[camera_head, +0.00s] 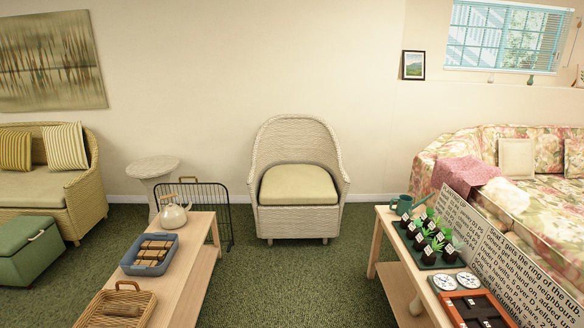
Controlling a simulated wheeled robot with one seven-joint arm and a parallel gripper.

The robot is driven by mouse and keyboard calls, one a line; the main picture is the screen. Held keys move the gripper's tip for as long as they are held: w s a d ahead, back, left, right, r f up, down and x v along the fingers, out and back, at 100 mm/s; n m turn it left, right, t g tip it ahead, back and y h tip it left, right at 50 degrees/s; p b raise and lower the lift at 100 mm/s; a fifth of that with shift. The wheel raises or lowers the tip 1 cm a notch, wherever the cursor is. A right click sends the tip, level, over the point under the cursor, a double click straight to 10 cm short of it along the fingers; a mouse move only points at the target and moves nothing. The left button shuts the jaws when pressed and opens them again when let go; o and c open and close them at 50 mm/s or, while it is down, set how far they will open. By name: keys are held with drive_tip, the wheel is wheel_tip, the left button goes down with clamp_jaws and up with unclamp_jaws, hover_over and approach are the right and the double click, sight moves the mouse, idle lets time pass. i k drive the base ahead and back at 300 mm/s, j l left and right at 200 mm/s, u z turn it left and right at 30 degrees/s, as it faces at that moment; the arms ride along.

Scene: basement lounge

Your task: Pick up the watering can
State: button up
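A small green watering can (402,203) stands at the far left corner of the right-hand wooden table (385,220). Its thin spout points to the right, toward the potted plants beside it. Its far side and details are too small to make out. My gripper is not in view.
Several potted seedlings on a tray (428,263), round white dials (444,282), an orange-framed tray (478,310) and large text boards (510,245) fill the right table. The left table (203,245) holds a kettle (173,215), a blue bin (150,268) and a basket (132,297). Green carpet (290,285) lies clear between the tables.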

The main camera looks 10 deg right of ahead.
sight(404, 202)
drive_tip(key=i, duration=1.85)
drive_tip(key=i+z, duration=0.2)
drive_tip(key=i, duration=0.25)
drive_tip(key=i+j+z, duration=0.25)
drive_tip(key=i, duration=0.25)
drive_tip(key=i+j+z, duration=0.2)
drive_tip(key=i, duration=0.25)
drive_tip(key=i+j+z, duration=0.2)
drive_tip(key=i, duration=0.25)
